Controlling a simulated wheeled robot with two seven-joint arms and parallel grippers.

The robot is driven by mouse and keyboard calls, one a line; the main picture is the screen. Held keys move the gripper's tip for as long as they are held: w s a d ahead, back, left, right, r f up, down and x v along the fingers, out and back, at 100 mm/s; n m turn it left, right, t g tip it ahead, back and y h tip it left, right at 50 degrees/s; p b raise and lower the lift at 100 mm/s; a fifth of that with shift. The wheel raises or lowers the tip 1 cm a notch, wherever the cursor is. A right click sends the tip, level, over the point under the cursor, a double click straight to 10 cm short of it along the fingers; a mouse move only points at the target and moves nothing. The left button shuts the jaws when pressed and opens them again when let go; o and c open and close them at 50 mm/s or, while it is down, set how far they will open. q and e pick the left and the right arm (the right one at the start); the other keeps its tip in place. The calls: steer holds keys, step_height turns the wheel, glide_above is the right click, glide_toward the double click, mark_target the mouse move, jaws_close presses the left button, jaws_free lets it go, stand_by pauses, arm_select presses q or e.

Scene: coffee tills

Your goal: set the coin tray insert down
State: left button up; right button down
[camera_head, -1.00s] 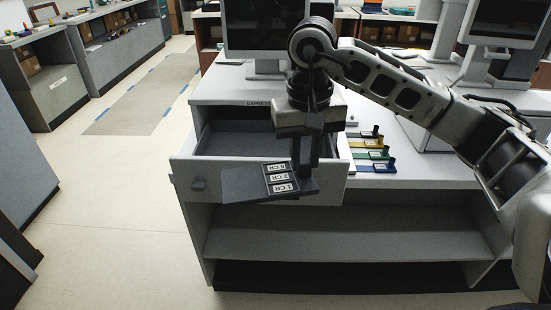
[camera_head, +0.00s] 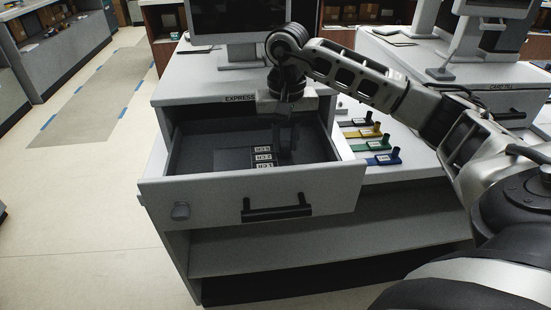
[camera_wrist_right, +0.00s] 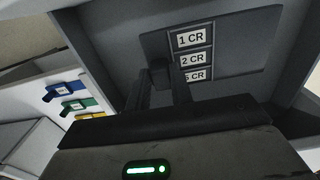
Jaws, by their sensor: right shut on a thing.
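The coin tray insert (camera_head: 233,158) is a dark flat piece with white labels; it is inside the open drawer (camera_head: 232,196) under the EXPRESS label. In the right wrist view the insert (camera_wrist_right: 232,62) shows labels 1 CR, 2 CR and a partly covered third one. My right gripper (camera_head: 286,158) reaches down into the drawer from above and is shut on the insert at its right side. In the right wrist view its fingers (camera_wrist_right: 165,85) meet the insert's edge beside the labels. I cannot tell whether the insert touches the drawer floor. My left gripper is not in view.
Blue, green and yellow handled pieces (camera_head: 375,145) lie on the counter right of the drawer. A monitor (camera_head: 238,20) stands behind on the cabinet top. The drawer's front wall with its black handle (camera_head: 277,207) faces me. An open shelf (camera_head: 330,244) is below.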

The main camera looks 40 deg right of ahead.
mark_target(284, 156)
step_height(284, 156, down, 5)
steer(key=shift+f, duration=0.1)
stand_by(0.3)
steer(key=c, duration=1.2)
jaws_free()
steer(key=shift+f, duration=0.1)
steer(key=shift+c, duration=0.2)
